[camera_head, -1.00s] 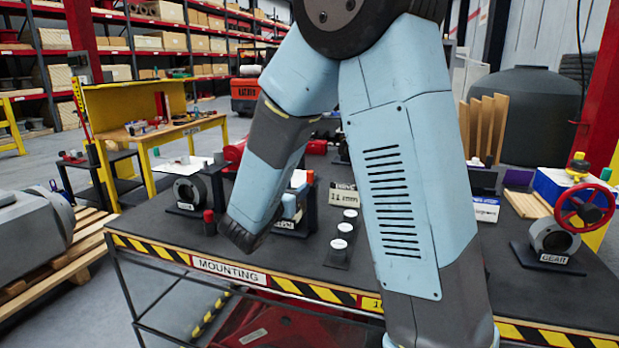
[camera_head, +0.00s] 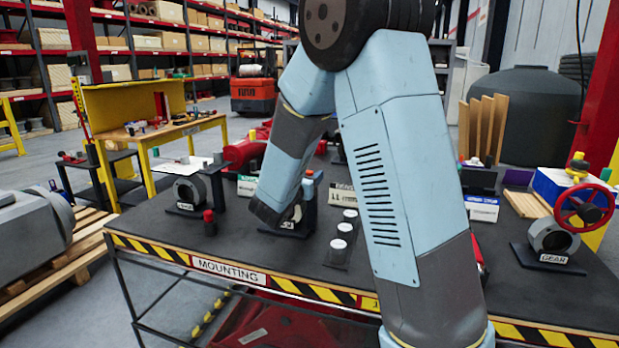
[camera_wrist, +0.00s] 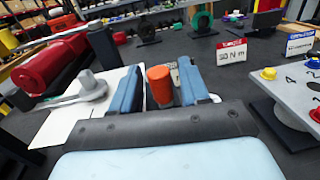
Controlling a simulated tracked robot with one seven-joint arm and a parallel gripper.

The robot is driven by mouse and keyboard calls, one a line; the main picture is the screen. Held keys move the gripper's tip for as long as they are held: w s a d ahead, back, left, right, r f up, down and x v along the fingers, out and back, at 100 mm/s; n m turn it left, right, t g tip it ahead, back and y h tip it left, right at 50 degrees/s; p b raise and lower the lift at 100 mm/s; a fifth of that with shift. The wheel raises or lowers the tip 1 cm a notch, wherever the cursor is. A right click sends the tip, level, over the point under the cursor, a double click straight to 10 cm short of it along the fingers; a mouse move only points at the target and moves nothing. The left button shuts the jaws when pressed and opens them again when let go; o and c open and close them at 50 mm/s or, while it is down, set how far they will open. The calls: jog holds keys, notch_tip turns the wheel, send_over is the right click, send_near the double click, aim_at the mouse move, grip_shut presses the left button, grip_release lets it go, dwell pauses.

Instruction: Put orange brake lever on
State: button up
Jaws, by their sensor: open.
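In the wrist view, my gripper (camera_wrist: 158,70) is open, with its two blue fingers apart. An orange cylindrical piece (camera_wrist: 160,86), which looks like the brake lever's handle, stands upright between the fingers, with a gap on each side. Its lower part is hidden behind the gripper's dark body. In the head view, a small orange top (camera_head: 309,173) shows beside my forearm, above a dark stand (camera_head: 310,208) on the black table. My forearm hides most of the gripper there.
In the wrist view, a grey lever (camera_wrist: 88,88) lies over a white sheet at left, near a red cylinder (camera_wrist: 48,62). A numbered plate with coloured bolts (camera_wrist: 292,88) stands at right. In the head view, a red-topped post (camera_head: 209,220) and white-capped pieces (camera_head: 342,230) stand nearby.

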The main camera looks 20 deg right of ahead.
grip_shut()
jog(key=shift+w+a+m+g+h, duration=0.1)
jog(key=shift+a+m+g+h, duration=0.1)
jog(key=shift+m+g+h, duration=0.3)
jog(key=shift+w+a+m+g+h, duration=0.1)
jog(key=shift+a+m+g+h, duration=0.1)
jog(key=shift+m+g+h, duration=0.25)
grip_release()
jog(key=shift+a, duration=0.1)
jog(key=v, duration=1.3)
jog(key=shift+s+a, duration=0.25)
jog(key=shift+d, duration=0.1)
